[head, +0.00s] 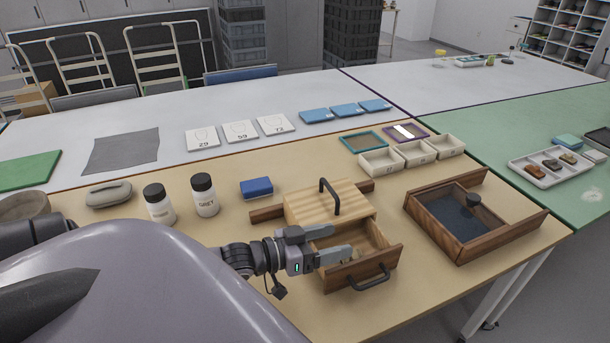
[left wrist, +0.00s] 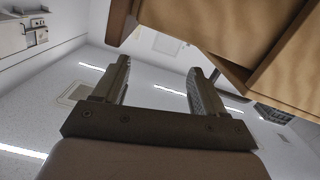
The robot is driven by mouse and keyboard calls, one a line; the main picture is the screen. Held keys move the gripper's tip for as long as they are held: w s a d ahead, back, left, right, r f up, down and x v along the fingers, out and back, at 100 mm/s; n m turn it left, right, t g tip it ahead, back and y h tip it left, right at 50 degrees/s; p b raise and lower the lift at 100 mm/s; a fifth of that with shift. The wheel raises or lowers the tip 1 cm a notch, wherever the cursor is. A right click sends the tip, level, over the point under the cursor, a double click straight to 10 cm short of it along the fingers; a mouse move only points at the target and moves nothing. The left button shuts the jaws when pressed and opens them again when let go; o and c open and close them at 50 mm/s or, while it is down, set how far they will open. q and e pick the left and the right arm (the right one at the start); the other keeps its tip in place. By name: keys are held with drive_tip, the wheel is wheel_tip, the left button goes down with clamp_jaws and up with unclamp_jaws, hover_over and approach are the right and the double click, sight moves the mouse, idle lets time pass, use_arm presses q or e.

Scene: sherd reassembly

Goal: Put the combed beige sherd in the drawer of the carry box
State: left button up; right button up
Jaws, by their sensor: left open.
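The wooden carry box (head: 300,207) with a dark top handle stands on the beige table, its drawer (head: 383,270) pulled out towards the front. My left gripper (head: 338,245) is at the drawer's left side, its fingers overlapping the drawer opening in the head view. In the left wrist view the left gripper (left wrist: 158,68) has its fingers apart with nothing between them, and wood (left wrist: 235,35) is close at the upper right. I cannot make out the combed beige sherd; the fingers and drawer walls hide part of the drawer inside. My right gripper is not in view.
A wooden tray with a dark lining (head: 487,240) stands right of the box. A white tray (head: 535,177) with several small pieces is on the green mat.

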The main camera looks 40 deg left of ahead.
use_arm(q)
drive_tip(key=shift+p+v, duration=0.3)
drive_tip(key=shift+v, duration=2.5)
